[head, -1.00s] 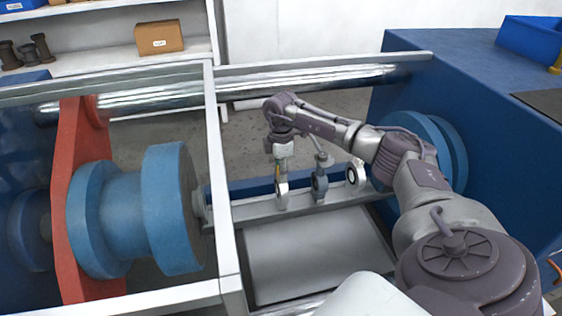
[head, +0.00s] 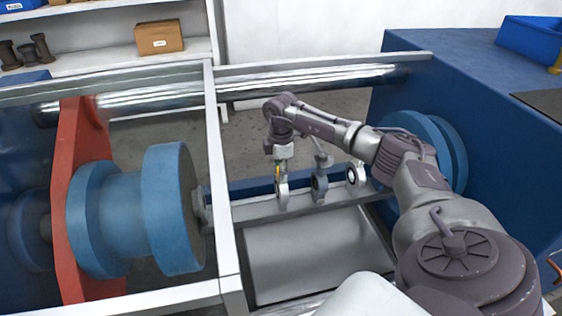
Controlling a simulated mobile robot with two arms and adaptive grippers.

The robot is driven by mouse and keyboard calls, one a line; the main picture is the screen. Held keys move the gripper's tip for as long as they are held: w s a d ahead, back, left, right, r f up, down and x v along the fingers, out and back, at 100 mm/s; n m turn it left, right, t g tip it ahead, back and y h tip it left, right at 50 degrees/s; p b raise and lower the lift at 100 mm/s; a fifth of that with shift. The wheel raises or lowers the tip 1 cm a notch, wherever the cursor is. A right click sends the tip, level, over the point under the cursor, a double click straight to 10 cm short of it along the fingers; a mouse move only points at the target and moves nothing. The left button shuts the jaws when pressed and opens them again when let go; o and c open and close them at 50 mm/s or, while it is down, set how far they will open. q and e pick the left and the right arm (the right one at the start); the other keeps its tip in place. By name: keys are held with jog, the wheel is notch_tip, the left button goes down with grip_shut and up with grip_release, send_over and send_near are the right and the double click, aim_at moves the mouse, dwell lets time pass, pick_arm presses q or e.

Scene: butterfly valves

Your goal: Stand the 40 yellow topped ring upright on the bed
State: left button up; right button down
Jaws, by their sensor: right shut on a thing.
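My right gripper (head: 281,164) points down above the grey bed (head: 296,209) between the blue drums. It is shut at the top of a pale ring (head: 282,193) with a small yellow part near its top. The ring is upright at the left end of a short row of valves. Its lower edge is at the bed, but I cannot tell whether it touches. A blue-grey valve (head: 320,186) stands to its right, and a white ring with a dark centre (head: 352,177) is further right. The fingertips are small and partly hidden. My left gripper is not in view.
A large blue drum (head: 170,210) is to the left and a blue round flange (head: 408,128) to the right. A white frame post (head: 218,170) stands left of the row. Shiny bars (head: 310,85) run behind. A flat grey panel (head: 310,253) lies clear in front.

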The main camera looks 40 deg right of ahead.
jog(key=shift+f, duration=0.1)
dwell(0.8)
jog(key=c, duration=1.2)
grip_release()
jog(key=shift+o, duration=0.5)
jog(key=o, duration=0.6)
jog(key=shift+c, duration=0.2)
notch_tip(320, 180, up, 12)
